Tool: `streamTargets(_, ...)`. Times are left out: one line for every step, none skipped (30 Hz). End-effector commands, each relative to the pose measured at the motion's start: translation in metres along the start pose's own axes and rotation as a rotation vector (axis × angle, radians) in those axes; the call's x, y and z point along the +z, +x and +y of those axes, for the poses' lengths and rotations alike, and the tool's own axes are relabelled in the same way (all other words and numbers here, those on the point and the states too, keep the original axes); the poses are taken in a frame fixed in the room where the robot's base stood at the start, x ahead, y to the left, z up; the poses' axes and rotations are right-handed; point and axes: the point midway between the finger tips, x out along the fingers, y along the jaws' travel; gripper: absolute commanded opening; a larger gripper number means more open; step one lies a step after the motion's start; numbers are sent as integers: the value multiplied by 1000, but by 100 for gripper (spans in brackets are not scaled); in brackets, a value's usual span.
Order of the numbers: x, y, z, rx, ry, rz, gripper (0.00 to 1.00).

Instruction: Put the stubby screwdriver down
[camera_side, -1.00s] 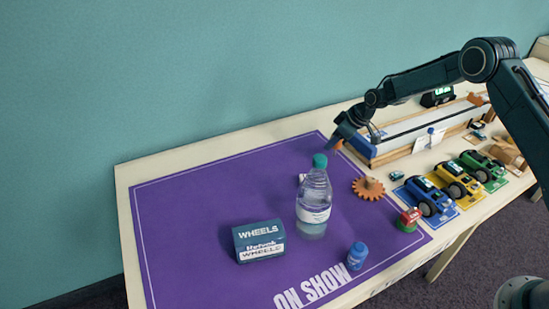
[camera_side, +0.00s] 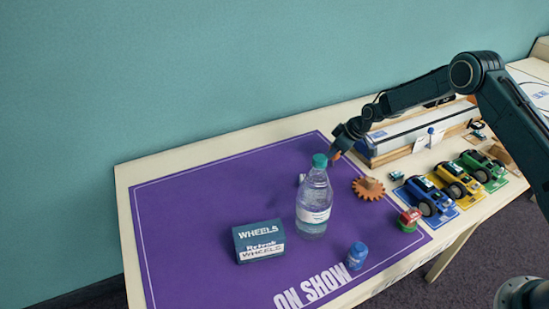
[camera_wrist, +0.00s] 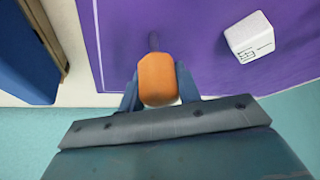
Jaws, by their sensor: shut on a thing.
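My gripper (camera_wrist: 157,90) is shut on the stubby screwdriver (camera_wrist: 157,78), whose orange handle shows between the fingers in the wrist view. Its dark shaft points away from the gripper, over the purple mat (camera_wrist: 185,25). In the side view my gripper (camera_side: 336,153) is behind the bottle's green cap, near the mat's back right edge, and a bit of the orange handle shows there. The wrist view does not make clear whether the tip touches the mat.
A clear bottle (camera_side: 313,205), a WHEELS box (camera_side: 258,242), a small blue bottle (camera_side: 357,256) and an orange gear (camera_side: 368,187) stand on the mat. A small white box (camera_wrist: 249,37) is near the gripper. Toy cars (camera_side: 433,196) stand at right. The mat's left part is clear.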

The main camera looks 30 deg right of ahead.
Motion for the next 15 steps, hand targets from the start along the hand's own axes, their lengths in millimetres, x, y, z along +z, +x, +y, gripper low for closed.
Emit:
streamTargets(1, 1, 0, 0, 0, 0, 10)
streamTargets(1, 2, 0, 0, 0, 0, 10)
streamTargets(1, 2, 0, 0, 0, 0, 35)
streamTargets(1, 2, 0, 0, 0, 0, 41)
streamTargets(1, 2, 0, 0, 0, 0, 47)
streamTargets(1, 2, 0, 0, 0, 0, 55)
streamTargets(1, 2, 0, 0, 0, 0, 55)
streamTargets(1, 2, 0, 0, 0, 0, 55)
streamTargets(1, 2, 0, 0, 0, 0, 55)
streamTargets(1, 2, 0, 0, 0, 0, 55)
streamTargets(1, 2, 0, 0, 0, 0, 55)
streamTargets(1, 2, 0, 0, 0, 0, 55)
streamTargets(1, 2, 0, 0, 0, 0, 55)
streamTargets(1, 2, 0, 0, 0, 0, 55)
streamTargets(1, 2, 0, 0, 0, 0, 55)
